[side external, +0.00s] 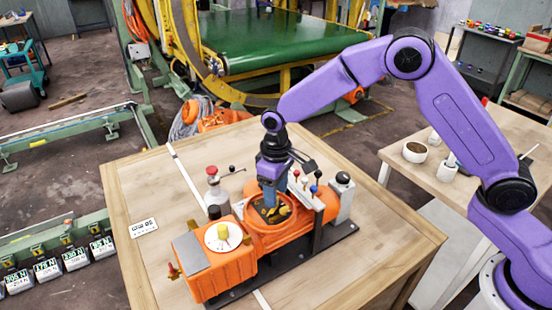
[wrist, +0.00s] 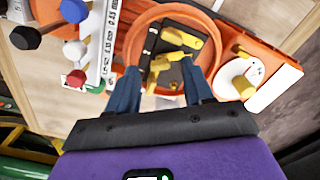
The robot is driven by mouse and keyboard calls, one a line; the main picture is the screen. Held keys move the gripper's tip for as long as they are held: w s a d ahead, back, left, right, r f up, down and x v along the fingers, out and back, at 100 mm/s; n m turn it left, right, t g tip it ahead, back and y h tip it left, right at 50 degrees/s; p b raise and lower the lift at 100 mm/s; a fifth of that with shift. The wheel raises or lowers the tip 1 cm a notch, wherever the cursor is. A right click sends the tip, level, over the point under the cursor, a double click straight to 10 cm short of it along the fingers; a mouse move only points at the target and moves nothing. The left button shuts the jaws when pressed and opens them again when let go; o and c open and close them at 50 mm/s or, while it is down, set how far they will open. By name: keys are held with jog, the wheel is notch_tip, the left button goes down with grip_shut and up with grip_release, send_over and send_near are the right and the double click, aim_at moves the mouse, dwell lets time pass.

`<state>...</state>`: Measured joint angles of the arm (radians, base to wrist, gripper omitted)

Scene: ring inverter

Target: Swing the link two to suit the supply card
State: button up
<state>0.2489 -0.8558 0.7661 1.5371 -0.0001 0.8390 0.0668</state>
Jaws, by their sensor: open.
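An orange machine (side external: 222,268) stands on the wooden table. Its round open housing (side external: 262,240) has a dark floor with several yellow links inside. In the wrist view the yellow links (wrist: 182,38) lie inside the orange ring (wrist: 140,28); I cannot tell which is link two. My gripper (side external: 270,200) points down into the housing. In the wrist view my gripper (wrist: 163,78) is open, its blue fingers on either side of the lower links, holding nothing visible. A white card (side external: 143,227) lies left of the machine; its small dark print is not clearly legible.
A white dial with a yellow knob (side external: 223,236) sits on the machine, also in the wrist view (wrist: 238,80). Ball-topped levers (side external: 305,180) stand close right of my gripper. A red-topped post (side external: 214,185) stands behind left. The table's front right (side external: 385,245) is clear.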

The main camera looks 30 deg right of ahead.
notch_tip(320, 180, up, 16)
dwell(0.4)
dwell(0.6)
notch_tip(320, 180, down, 17)
jog(key=shift+f, duration=0.2)
dwell(0.5)
